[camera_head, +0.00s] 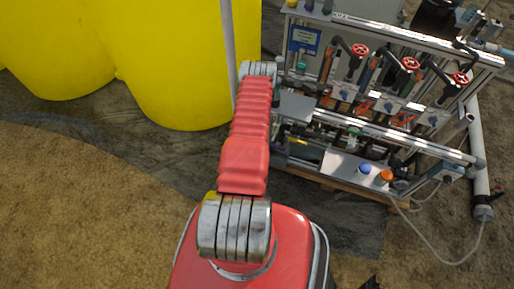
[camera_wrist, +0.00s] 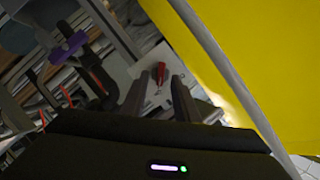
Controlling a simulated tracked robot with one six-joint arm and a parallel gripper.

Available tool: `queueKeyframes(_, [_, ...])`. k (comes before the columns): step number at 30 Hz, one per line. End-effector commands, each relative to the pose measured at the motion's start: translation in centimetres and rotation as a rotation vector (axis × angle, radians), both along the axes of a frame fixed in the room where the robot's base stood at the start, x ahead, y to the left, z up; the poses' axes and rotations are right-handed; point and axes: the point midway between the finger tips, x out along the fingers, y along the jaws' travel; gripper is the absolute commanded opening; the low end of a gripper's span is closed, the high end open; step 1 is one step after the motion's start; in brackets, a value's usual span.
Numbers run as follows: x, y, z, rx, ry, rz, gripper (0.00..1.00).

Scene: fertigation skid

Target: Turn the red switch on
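A small red switch (camera_wrist: 160,72) shows in the wrist view on a pale grey panel (camera_wrist: 147,66). A thin light-coloured piece hangs below its red part. I cannot tell its setting. My gripper (camera_wrist: 158,84) is open, with its two dark fingers apart and nothing held between them. In the picture the switch lies between the fingertips, seemingly beyond them; I cannot tell the distance. In the head view my arm reaches to the skid's left end and hides both the gripper and the switch.
The skid (camera_head: 400,30) carries pipes and several valves, including a red handwheel (camera_head: 360,49). A yellow tank (camera_head: 180,70) and a grey pole (camera_head: 228,45) stand close left of my arm. In the wrist view the pole (camera_wrist: 215,50) is right of the fingers.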

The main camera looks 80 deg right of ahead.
Motion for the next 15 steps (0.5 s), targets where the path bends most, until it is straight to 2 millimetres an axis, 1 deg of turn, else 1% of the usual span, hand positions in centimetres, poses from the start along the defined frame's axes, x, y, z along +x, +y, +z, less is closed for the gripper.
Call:
queueKeyframes(3, [-0.4,2.0,0.4,0.003,0.001,0.000,0.28])
queueKeyframes(15, [-1.7,8.6,2.2,0.006,0.001,0.001,0.28])
